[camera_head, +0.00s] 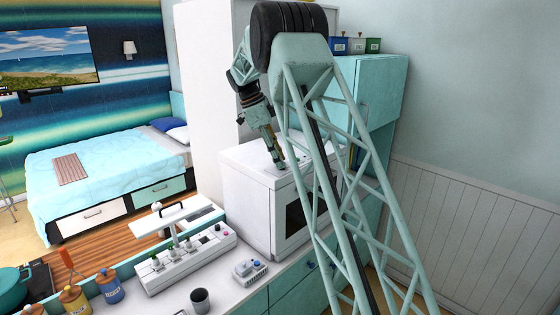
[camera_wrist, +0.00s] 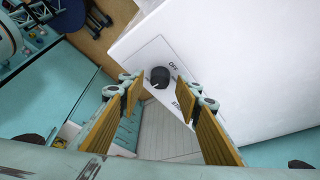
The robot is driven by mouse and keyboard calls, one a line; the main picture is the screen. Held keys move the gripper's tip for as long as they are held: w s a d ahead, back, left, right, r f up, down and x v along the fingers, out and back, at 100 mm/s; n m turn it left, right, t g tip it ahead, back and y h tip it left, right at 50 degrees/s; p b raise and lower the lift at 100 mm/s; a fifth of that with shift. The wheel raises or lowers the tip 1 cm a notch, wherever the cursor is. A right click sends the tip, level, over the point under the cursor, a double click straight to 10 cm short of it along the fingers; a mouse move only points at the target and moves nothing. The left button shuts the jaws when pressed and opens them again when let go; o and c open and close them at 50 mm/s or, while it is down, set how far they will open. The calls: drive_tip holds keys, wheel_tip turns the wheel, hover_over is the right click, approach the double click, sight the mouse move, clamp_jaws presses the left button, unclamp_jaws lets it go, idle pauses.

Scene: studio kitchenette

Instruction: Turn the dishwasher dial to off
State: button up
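The white dishwasher (camera_head: 244,188) stands on the counter, with a dark window in its front. In the wrist view, its white top (camera_wrist: 235,60) fills the upper right. A round black dial (camera_wrist: 160,77) sits near its edge, with "OFF" printed beside it and another label, partly hidden by a finger, lower down. The dial's pointer is too small to read surely. My gripper (camera_wrist: 158,84) is open, its yellow-padded fingers on either side of the dial. I cannot tell whether they touch it. In the head view my gripper (camera_head: 278,158) is over the dishwasher's top; the dial is hidden there.
A white multi-knobbed unit (camera_head: 185,258), a small grey-blue device (camera_head: 249,269) and a dark mug (camera_head: 200,300) stand on the counter left of and before the dishwasher. A tall white cabinet (camera_head: 208,95) rises behind it. A teal shelf unit (camera_head: 378,85) is at right.

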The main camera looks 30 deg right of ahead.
drive_tip(key=shift+s+d+f, duration=0.1)
drive_tip(key=shift+d+f, duration=0.05)
drive_tip(key=shift+f, duration=0.3)
drive_tip(key=c, duration=0.8)
